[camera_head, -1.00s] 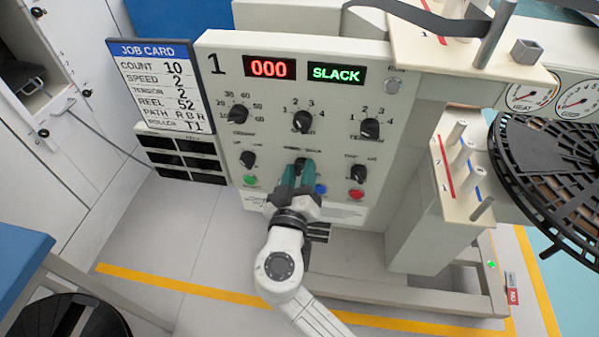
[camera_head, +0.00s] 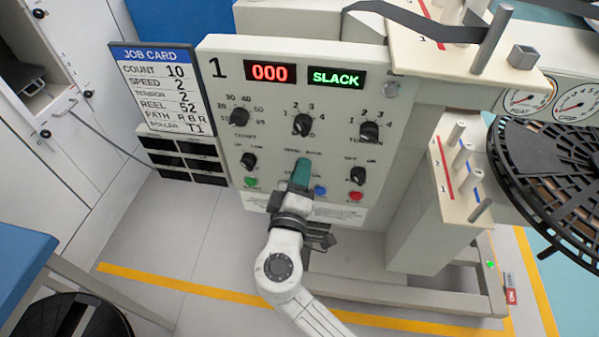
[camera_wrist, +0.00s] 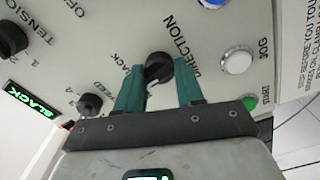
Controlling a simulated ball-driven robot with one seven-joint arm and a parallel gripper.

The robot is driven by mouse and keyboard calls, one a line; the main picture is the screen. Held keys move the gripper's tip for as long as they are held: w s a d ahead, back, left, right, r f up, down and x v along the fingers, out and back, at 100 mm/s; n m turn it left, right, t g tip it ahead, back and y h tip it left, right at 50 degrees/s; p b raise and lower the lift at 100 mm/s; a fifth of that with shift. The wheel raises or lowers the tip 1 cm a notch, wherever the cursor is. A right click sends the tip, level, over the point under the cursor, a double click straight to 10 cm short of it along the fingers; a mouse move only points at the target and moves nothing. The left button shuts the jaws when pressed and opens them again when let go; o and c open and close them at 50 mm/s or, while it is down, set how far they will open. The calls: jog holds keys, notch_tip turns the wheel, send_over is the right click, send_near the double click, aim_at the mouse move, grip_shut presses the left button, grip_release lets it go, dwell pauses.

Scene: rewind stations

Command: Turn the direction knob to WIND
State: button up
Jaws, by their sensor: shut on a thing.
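The direction knob (camera_wrist: 159,67) is a black round knob on the cream panel (camera_head: 225,75), beside the word DIRECTION in the wrist view. My gripper (camera_wrist: 158,72) has one teal finger on each side of it and is shut on it. In the head view, my gripper (camera_head: 303,166) reaches the lower middle of the panel and hides the knob. The knob's position labels are mostly covered, so its setting is hard to read. The green display (camera_head: 336,77) reads SLACK, and the red display (camera_head: 269,72) reads 000.
The speed knob (camera_head: 303,124) sits just above my gripper. Green (camera_head: 251,182), blue (camera_head: 320,190) and red (camera_head: 355,196) buttons lie close below and beside it. A job card (camera_head: 160,88) stands left of the panel. A black reel (camera_head: 545,185) is at the right.

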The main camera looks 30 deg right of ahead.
jog(key=shift+f+n+p, duration=0.1)
jog(key=shift+n+p, duration=0.55)
jog(key=shift+n, duration=1.25)
jog(key=o, duration=1)
jog(key=v, duration=1)
jog(key=shift+s+a, duration=0.25)
jog(key=shift+s, duration=0.05)
jog(key=shift+d, duration=0.1)
